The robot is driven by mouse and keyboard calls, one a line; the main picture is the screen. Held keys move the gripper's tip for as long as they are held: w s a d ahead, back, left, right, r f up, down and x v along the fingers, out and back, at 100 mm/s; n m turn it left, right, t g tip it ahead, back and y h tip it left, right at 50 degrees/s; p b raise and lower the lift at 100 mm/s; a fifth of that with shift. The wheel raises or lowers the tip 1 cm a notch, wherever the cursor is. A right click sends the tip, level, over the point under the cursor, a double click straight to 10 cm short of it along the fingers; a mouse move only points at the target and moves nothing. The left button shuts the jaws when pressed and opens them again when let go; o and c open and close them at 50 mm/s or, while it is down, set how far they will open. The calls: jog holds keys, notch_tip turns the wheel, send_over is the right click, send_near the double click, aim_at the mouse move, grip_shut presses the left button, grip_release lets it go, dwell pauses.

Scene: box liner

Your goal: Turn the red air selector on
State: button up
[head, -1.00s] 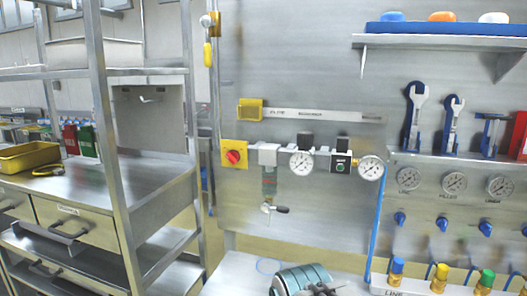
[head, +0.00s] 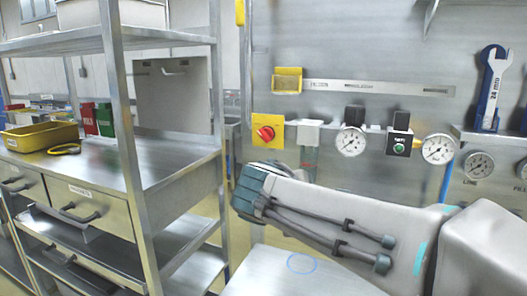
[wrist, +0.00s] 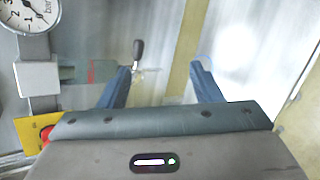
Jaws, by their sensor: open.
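The red air selector (head: 265,134) is a red knob on a yellow square plate (head: 276,126), fixed to the grey wall panel left of the gauges. In the head view its knob sits at a slant. In the wrist view the red knob (wrist: 46,134) shows only in part at the lower left, beside the gripper body. My gripper (wrist: 165,85) is open, with two blue fingers apart and nothing between them. In the head view my arm reaches in from the lower right and its end is just below the selector; the fingers are hidden there.
Right of the selector are a grey valve block (head: 308,133) and round gauges (head: 351,140). A green button block (head: 399,146) sits between two gauges. A metal shelf rack (head: 130,150) stands at the left. A yellow tray (head: 40,137) is on its bench.

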jog(key=w+a+r+n+t+b, duration=0.25)
jog(key=a+r+n+t, duration=0.2)
jog(key=a, duration=0.45)
jog(key=n+t, duration=0.3)
send_near(264, 136)
jog(key=shift+m, duration=0.25)
jog(key=p+x, duration=0.2)
jog(key=x, duration=0.7)
jog(key=shift+w+d+r, duration=0.1)
jog(key=c, duration=1)
